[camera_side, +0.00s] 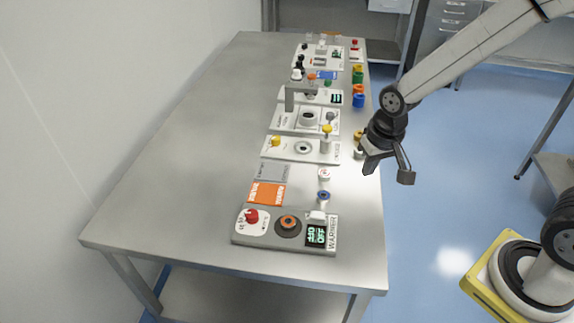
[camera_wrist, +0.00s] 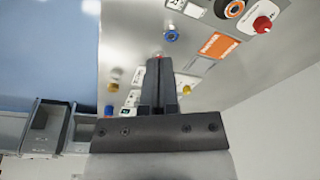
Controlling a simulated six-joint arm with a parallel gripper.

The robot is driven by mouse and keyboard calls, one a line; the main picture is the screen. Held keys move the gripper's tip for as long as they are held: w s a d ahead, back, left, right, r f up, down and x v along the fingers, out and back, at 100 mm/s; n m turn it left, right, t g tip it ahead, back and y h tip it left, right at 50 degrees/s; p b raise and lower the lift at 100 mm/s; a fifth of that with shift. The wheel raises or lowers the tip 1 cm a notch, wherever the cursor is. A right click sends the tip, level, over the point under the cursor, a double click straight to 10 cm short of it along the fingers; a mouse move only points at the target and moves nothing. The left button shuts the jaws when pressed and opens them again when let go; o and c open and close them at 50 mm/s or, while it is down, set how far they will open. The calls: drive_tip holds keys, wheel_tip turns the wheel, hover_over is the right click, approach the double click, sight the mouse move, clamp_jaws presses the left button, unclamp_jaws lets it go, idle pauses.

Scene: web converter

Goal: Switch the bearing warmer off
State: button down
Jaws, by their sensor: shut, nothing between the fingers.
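The bearing warmer (camera_side: 265,236) is a pale panel marked WARMER at the near end of the table in the side view. It carries a red knob (camera_side: 251,216), a dark round plate with an orange ring (camera_side: 288,224), and a dark display (camera_side: 316,235) with green characters I cannot read surely. In the wrist view, the red knob (camera_wrist: 262,24) and ringed plate (camera_wrist: 234,9) show at the upper right, partly cut off. My gripper (camera_side: 388,172) hangs beyond the table's right edge, apart from the warmer. Its fingers (camera_wrist: 159,68) are together and empty in the wrist view.
An orange card (camera_side: 266,194) and grey card lie behind the warmer. A blue-ringed part (camera_side: 323,197) and a white part (camera_side: 324,174) stand to their right. Several other panels and coloured parts line the table's right side. The left of the steel table (camera_side: 180,150) is clear.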

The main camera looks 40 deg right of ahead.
sight(314, 214)
drive_tip(key=w+a+f+m+g, duration=0.1)
drive_tip(key=w+a+f+m, duration=0.2)
drive_tip(key=w+a+m, duration=0.3)
drive_tip(key=shift+w+a+f+g, duration=0.15)
drive_tip(key=shift+w+g, duration=0.25)
drive_tip(key=shift+w, duration=1.05)
drive_tip(key=shift+f, duration=0.1)
drive_tip(key=shift+f, duration=6.95)
drive_tip(key=shift+f, duration=0.2)
drive_tip(key=shift+h, duration=0.3)
